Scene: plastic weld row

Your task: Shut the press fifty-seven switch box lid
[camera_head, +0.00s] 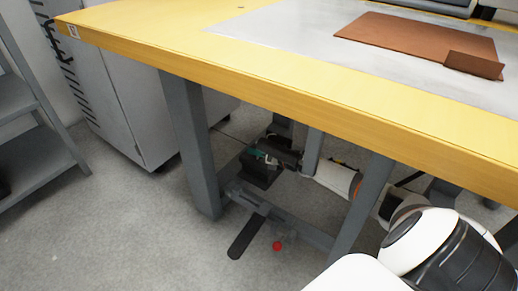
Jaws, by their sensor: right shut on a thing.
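Under the table, a small dark box (260,173), which looks like the switch box, is fixed near the table's left legs. Small teal and pale parts show at its top, so it appears open. The edges of its lid are hard to make out. My right arm reaches in under the table from the lower right. My right gripper (272,159) is at the upper right of the box, dark and small, and appears shut on the box lid. The fingertips and their exact contact are too small to tell. My left gripper is out of view.
The yellow table (240,75) overhangs the box, with grey legs (190,140) close around my arm. A black pedal (246,238) and red knob (277,246) are low in front. A brown sheet (410,42) lies on top. A grey cabinet (125,90) stands left; floor left of the table is clear.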

